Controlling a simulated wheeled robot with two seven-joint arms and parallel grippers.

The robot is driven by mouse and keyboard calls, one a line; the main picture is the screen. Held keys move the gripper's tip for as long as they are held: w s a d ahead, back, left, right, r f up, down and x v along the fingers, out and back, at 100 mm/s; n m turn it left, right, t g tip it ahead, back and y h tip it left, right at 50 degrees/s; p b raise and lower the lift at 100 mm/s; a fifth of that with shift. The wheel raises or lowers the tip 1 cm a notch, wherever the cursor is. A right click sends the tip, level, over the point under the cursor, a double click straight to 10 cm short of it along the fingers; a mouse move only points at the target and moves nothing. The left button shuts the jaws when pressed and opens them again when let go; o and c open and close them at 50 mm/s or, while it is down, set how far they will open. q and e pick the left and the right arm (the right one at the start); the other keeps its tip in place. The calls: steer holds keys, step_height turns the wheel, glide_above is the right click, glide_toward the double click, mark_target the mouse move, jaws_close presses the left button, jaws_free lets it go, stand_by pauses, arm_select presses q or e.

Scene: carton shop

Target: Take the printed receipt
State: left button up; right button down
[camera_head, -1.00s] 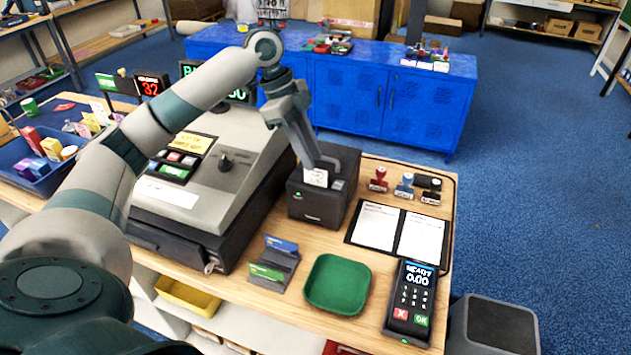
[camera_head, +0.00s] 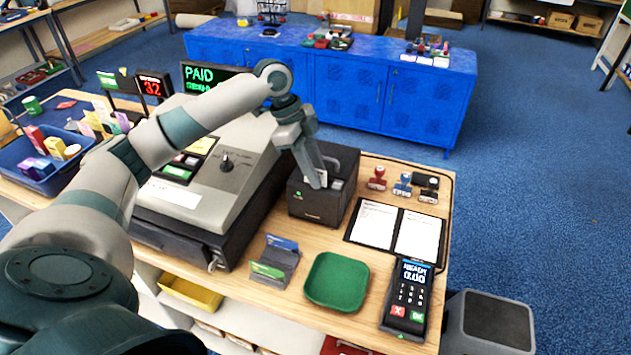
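The black receipt printer (camera_head: 318,208) stands on the wooden counter, right of the cash register, with a small green light on its front. My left gripper (camera_head: 318,182) points down at the top front of the printer, where the paper slot is. Its fingers cover that spot, and the white receipt is hidden or too small to make out there. I cannot tell whether the fingers are apart or closed on the paper. My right gripper is not in view.
The cash register (camera_head: 222,165) is left of the printer, partly behind my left arm. Stamps (camera_head: 377,178), an open booklet (camera_head: 397,228), a card terminal (camera_head: 408,297), a green tray (camera_head: 337,282) and a card holder (camera_head: 275,262) surround the printer. A blue cabinet (camera_head: 345,90) stands behind.

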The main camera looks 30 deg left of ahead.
arm_select(q)
jaws_close()
steer(key=shift+r, duration=0.1)
stand_by(0.4)
steer(key=shift+r+b, duration=0.45)
steer(key=shift+r, duration=0.1)
steer(key=s+d+r+b, duration=0.2)
steer(key=d+r+b, duration=0.2)
steer(key=d+r, duration=0.5)
steer(key=shift+s+d+r+b, duration=0.2)
steer(key=shift+d+r+b, duration=0.15)
steer(key=shift+d, duration=0.85)
